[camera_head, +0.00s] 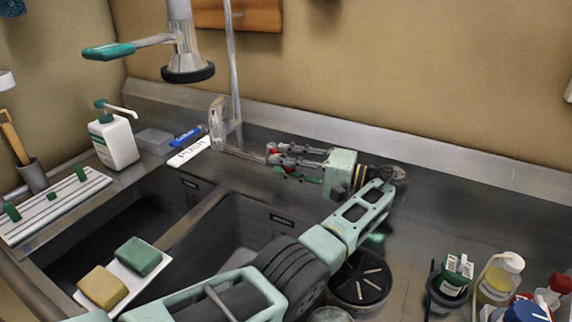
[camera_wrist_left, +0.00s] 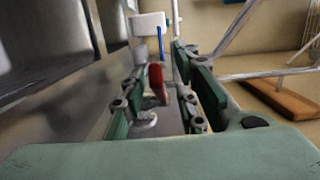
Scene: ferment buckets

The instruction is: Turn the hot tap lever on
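The red tap lever (camera_wrist_left: 157,84) shows in the left wrist view between the two fingers of my left gripper (camera_wrist_left: 155,100), above a round metal base (camera_wrist_left: 144,118). In the head view my left gripper (camera_head: 283,156) points left, just right of the faucet column's foot, behind the sink. Bits of red (camera_head: 271,149) show at its fingertips there, but the lever is mostly hidden by the fingers. The fingers stand apart, with gaps beside the lever; I cannot tell whether either finger touches it. My right gripper is not in view.
The faucet column (camera_head: 235,80) rises beside a spray head (camera_head: 187,70) with a green handle. A black-lidded pot (camera_head: 360,281) and bottles (camera_head: 500,275) stand at right.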

